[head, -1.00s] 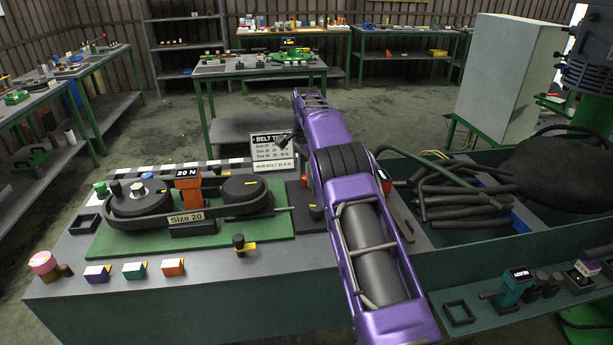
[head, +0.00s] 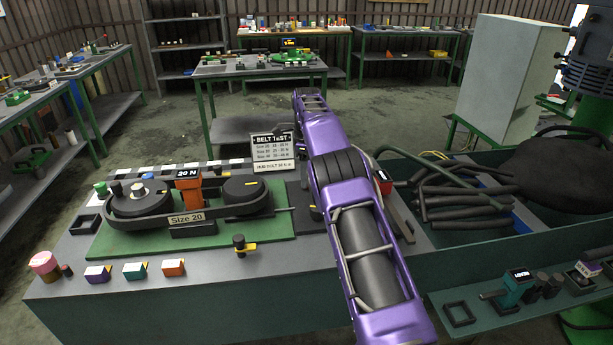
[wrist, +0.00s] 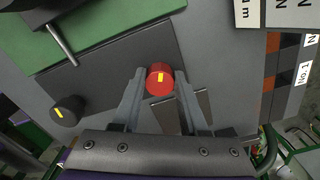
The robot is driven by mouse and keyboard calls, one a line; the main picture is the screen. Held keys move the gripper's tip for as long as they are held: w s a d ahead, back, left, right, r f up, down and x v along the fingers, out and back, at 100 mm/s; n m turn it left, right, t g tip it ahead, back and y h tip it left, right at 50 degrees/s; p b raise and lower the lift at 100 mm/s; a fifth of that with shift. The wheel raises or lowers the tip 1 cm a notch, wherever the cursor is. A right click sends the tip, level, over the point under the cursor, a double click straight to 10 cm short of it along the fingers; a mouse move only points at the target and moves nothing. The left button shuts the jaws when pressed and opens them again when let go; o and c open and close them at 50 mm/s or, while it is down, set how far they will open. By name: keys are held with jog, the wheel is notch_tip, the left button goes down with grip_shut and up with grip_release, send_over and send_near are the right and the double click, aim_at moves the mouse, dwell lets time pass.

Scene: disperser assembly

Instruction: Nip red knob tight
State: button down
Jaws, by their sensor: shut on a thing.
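The red knob (wrist: 160,77) with a yellow mark on its top shows in the wrist view, at the edge of a dark plate. My gripper (wrist: 158,82) is shut on it, with one grey finger at each side. In the head view a small red part of the knob (head: 384,182) shows to the right of my purple arm, which hides my gripper there. A black knob (wrist: 67,110) with a yellow mark stands on the same dark plate, to the left in the wrist view.
A belt rig marked Size 20 (head: 187,218) with a 20 N display stands left of my arm. A belt test sign (head: 272,152) stands behind. Coloured blocks (head: 134,271) line the front of the bench. Dark rods (head: 465,195) lie in a bin at the right.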

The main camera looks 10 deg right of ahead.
jog(key=shift+m, duration=0.6)
jog(key=shift+c, duration=2.2)
grip_release()
